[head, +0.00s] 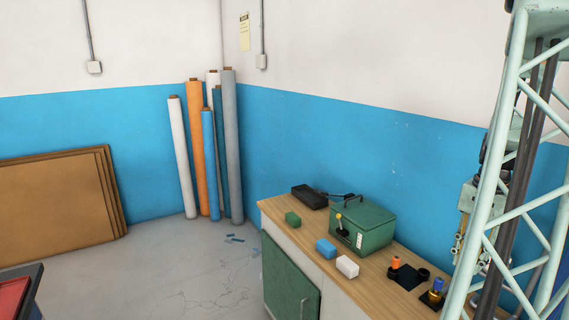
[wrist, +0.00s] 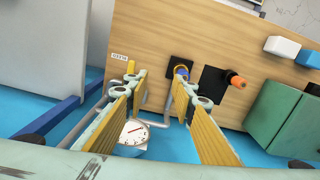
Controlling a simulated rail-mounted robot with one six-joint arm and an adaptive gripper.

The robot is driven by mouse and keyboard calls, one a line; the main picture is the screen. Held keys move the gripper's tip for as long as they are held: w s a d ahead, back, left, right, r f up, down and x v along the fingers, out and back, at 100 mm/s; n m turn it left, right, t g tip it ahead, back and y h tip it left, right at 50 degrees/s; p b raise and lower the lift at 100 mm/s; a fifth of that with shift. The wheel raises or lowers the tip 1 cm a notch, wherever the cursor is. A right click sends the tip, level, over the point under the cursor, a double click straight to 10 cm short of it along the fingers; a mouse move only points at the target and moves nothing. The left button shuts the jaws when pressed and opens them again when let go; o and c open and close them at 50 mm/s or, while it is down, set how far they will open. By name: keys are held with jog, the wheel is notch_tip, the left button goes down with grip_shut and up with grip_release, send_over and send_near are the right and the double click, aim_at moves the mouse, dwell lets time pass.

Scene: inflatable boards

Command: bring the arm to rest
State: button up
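My gripper (wrist: 158,85) is open in the wrist view. Its two yellow-padded fingers stand well apart, with nothing held between them. The bench's wooden top (wrist: 150,40) lies beyond the fingertips. A blue knob-like piece on a dark plate (wrist: 182,71) shows just past the right fingertip; I cannot tell the distance. In the head view my gripper (head: 458,243) hangs at the right, beside the wall and partly hidden by my lattice column. The same blue piece (head: 437,286) stands on the bench's near end.
A round gauge (wrist: 134,132) shows between the fingers. Rolls (head: 230,150) lean in the corner; floor left of the bench is open.

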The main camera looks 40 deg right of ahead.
jog(key=w+a+r+n+b, duration=0.1)
jog(key=w+a+r+n, duration=0.25)
jog(key=w+a, duration=0.8)
jog(key=w+a+r+n+b, duration=0.25)
jog(key=w+a+r, duration=0.25)
jog(key=w+a, duration=0.65)
jog(key=s+a+r+n+b, duration=0.1)
jog(key=s+a+r+n, duration=0.15)
jog(key=a, duration=1.15)
jog(key=s+a+r+n, duration=0.15)
jog(key=a+n, duration=0.25)
jog(key=a, duration=1.1)
jog(key=s+a+r+n+t+p, duration=0.3)
jog(key=s+a+r+n+t, duration=0.1)
jog(key=s+a+r, duration=0.4)
jog(key=shift+s+a+r+n+p, duration=0.35)
jog(key=shift+s+a+n, duration=0.6)
jog(key=shift+a, duration=0.85)
jog(key=shift+s+d, duration=0.15)
